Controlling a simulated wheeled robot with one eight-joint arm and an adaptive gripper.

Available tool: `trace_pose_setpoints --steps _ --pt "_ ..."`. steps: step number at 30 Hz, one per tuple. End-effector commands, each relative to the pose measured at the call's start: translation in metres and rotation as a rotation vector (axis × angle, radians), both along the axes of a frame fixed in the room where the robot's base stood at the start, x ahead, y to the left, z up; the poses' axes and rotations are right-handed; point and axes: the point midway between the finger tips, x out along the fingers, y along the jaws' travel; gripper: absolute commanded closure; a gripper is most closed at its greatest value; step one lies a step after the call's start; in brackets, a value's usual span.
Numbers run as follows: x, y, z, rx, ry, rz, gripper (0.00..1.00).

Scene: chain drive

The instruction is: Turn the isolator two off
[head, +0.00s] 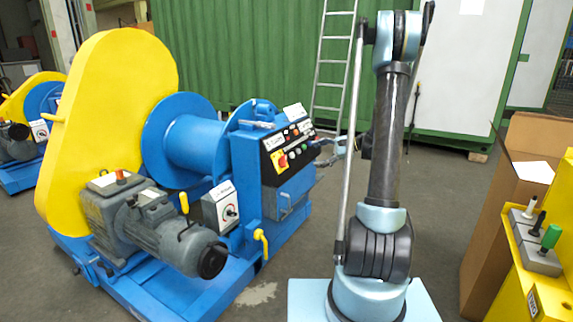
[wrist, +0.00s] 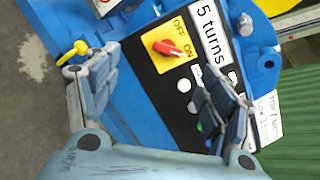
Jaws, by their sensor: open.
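A red rotary switch (wrist: 170,48) sits on a yellow plate marked OFF and ON, beside a "5 turns" label, in the wrist view. Its handle end lies nearer the ON mark. In the head view this red-and-yellow switch (head: 283,161) is on the dark panel of the blue winch. A grey box with a dial handle (head: 230,211) stands lower on the winch. I cannot read which switch is isolator two. My gripper (wrist: 160,72) is open and empty, its fingers spread on either side below the switch plate; in the head view my gripper (head: 333,150) is beside the panel.
The blue winch drum (head: 190,145) and yellow chain guard (head: 105,110) stand left. A yellow lever (wrist: 72,52) juts out near my left finger. A yellow stand with levers (head: 535,250) is at right. A ladder (head: 333,60) leans at the green container. Floor between is clear.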

Motion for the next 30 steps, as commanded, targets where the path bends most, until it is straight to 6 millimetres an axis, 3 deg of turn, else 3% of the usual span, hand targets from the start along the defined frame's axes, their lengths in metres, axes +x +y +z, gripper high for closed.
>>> trace_pose_setpoints --steps 6,14,30 --pt "0.023 -0.009 -0.016 0.092 0.030 -0.029 0.26" --pt "0.030 -0.004 -0.022 0.118 0.039 -0.034 0.26" --pt "0.058 0.076 -0.048 0.116 0.039 -0.032 0.26"
